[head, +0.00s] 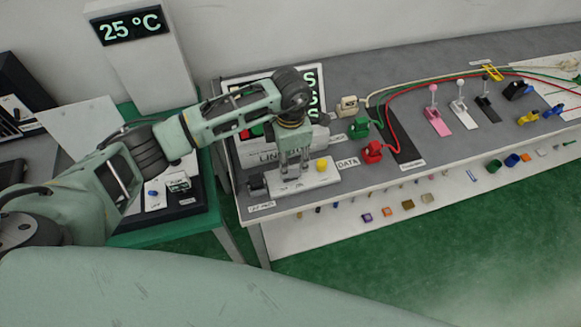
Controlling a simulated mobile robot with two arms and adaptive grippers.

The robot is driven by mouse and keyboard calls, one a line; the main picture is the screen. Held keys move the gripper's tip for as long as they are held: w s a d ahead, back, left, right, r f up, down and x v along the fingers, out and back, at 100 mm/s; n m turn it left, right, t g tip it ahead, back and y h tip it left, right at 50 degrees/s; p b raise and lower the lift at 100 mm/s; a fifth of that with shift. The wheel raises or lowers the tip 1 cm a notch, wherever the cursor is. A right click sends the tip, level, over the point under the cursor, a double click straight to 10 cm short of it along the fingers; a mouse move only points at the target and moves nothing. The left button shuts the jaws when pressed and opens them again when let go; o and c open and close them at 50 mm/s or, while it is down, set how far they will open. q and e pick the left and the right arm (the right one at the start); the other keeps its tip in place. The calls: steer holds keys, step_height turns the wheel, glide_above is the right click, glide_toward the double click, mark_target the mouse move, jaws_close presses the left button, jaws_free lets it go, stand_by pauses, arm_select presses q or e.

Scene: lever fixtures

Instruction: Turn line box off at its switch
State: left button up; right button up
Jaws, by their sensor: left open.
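The line box (256,157) is a grey box near the left end of the long grey table, its lettering partly covered by my arm. In front of it lies a white switch plate (308,181) with small dark print and a yellow knob (322,164) at its right. My left gripper (294,171) is open and points down over the middle of this plate. Its fingers hide that part of the plate, so I cannot tell whether they touch a switch there. My right gripper is not in view.
A black plug block (257,184) sits left of the plate. Green (359,128) and red (373,151) connectors with cables stand to the right. Pink (434,112) and white (459,97) levers stand farther right. A 25 °C display (131,25) rises at the left.

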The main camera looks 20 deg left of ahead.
mark_target(290, 173)
arm_select(q)
step_height(290, 173, down, 6)
steer(key=shift+r+p, duration=0.15)
steer(key=shift+p, duration=0.45)
steer(key=shift+c, duration=0.6)
